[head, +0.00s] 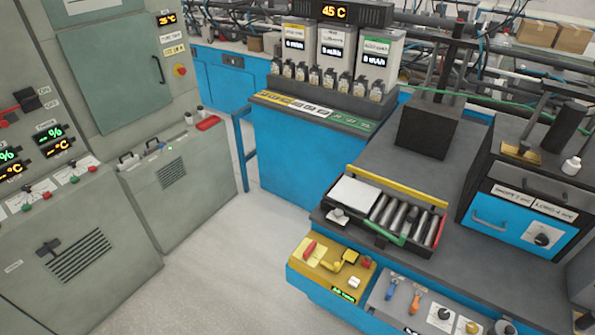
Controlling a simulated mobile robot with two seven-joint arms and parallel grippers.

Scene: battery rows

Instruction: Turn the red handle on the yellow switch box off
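The yellow switch box (297,268) is on the front edge of the blue bench, low and right of the middle in the head view. A small red handle (309,249) sits at its upper left on a paler plate; it looks slanted, and its on or off position is too small to read. Right of it are a yellow lever (333,265), a red button (366,262) and a white knob (354,282). A small green-lit display (343,295) is at its lower edge. Neither of my grippers is in view.
Behind the box, a tray (392,184) holds several grey cylinders. Right of it, a grey panel (385,313) carries blue and orange levers and knobs. A blue-fronted unit (520,220) stands at the right. Grey cabinets (75,255) fill the left; bare floor (215,265) lies between.

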